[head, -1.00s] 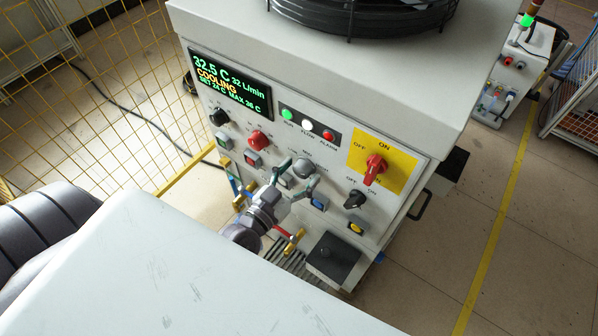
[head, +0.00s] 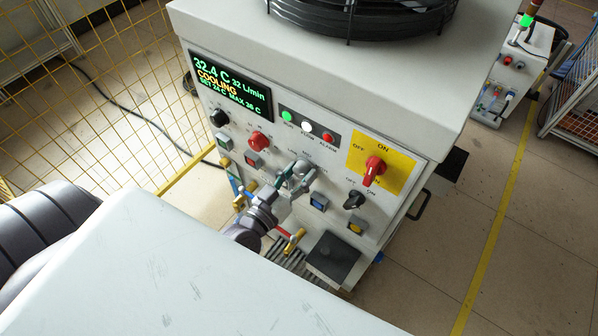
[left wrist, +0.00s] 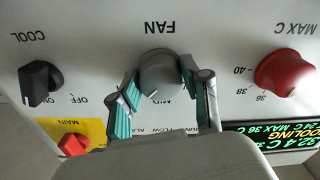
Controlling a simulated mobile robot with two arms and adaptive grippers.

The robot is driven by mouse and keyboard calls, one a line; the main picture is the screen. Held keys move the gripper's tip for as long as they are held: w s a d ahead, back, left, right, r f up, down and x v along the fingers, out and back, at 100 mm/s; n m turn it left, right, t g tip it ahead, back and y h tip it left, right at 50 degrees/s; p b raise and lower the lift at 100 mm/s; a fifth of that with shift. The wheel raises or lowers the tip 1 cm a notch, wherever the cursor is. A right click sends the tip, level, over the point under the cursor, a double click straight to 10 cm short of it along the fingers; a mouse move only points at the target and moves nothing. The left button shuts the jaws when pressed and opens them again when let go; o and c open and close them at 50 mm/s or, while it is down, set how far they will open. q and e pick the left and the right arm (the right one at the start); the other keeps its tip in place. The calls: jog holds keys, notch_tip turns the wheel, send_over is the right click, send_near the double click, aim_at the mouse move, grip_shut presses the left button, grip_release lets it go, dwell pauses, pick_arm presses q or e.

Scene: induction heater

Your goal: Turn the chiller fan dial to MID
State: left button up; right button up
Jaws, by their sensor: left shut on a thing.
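The grey fan dial (left wrist: 160,72) is in the middle of the left wrist view, under the upside-down word FAN. Its white pointer line slants down and left, close to the partly covered MID label (left wrist: 166,98). My left gripper (left wrist: 158,86) has its teal-padded fingers on either side of the dial and is shut on it. In the head view the left gripper (head: 294,180) is at the chiller's front panel, partly covering the dial (head: 301,168). My right gripper is not in view.
A red MAX C dial (left wrist: 286,74) and a black COOL knob (left wrist: 40,82) flank the fan dial. The red main switch (head: 374,171) is on a yellow plate to the right.

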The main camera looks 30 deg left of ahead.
pick_arm(q)
jog(key=n, duration=0.4)
jog(key=shift+r+n, duration=0.1)
jog(key=shift+n, duration=2.2)
jog(key=o, duration=1.1)
jog(key=shift+o, duration=0.2)
jog(key=s+a, duration=0.1)
jog(key=s, duration=1.1)
jog(key=shift+a, duration=0.25)
